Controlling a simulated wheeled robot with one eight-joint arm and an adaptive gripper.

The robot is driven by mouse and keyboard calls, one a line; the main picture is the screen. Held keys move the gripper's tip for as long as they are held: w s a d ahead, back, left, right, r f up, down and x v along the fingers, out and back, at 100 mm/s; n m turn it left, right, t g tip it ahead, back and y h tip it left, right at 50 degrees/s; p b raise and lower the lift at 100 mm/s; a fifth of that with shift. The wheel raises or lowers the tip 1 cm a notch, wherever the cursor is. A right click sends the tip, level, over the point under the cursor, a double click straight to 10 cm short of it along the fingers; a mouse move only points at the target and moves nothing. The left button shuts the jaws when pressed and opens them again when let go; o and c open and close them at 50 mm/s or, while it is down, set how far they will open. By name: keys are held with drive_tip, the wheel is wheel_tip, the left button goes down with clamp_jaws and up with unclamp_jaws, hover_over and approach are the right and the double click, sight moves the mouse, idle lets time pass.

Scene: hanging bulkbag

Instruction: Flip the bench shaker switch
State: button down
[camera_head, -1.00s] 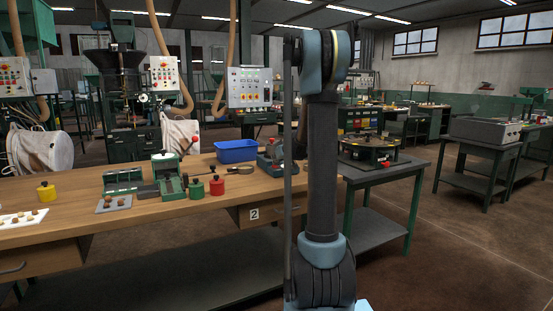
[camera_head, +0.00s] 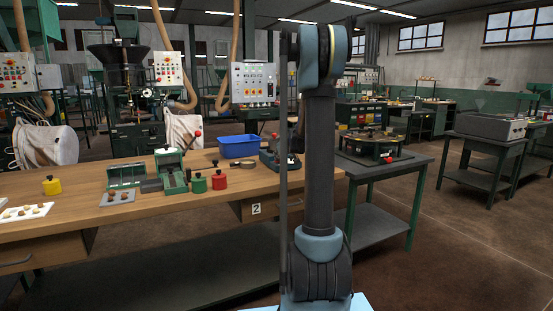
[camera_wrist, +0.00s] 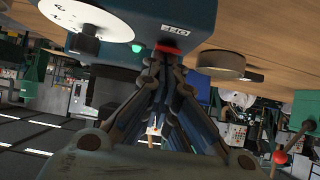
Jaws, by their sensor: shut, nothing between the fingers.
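In the wrist view the bench shaker is a dark blue body (camera_wrist: 140,22) with a white round dial and an upside-down "OFF" label. Its red switch (camera_wrist: 168,48) sits just below the label in the picture. My gripper (camera_wrist: 165,58) is shut and empty, with its fingertips at or very near the red switch; I cannot tell if they touch. In the head view a blue-grey device on the bench (camera_head: 268,158), probably the shaker, is partly hidden by my arm. My gripper is hidden there.
The wooden bench (camera_head: 120,222) also holds a blue bin (camera_head: 238,146), a green device with a red-knobbed lever (camera_head: 170,170), a red canister (camera_head: 219,181) and a magnifier (camera_head: 245,163).

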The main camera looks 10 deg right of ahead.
drive_tip(key=shift+s+d, duration=0.2)
drive_tip(key=shift+s, duration=0.5)
drive_tip(key=r, duration=0.1)
drive_tip(key=s+r, duration=0.2)
drive_tip(key=shift+d+r, duration=0.35)
drive_tip(key=s+d+r, duration=0.2)
drive_tip(key=s+r, duration=0.1)
drive_tip(key=s, duration=0.5)
drive_tip(key=shift+s+d, duration=0.2)
drive_tip(key=shift+s, duration=0.1)
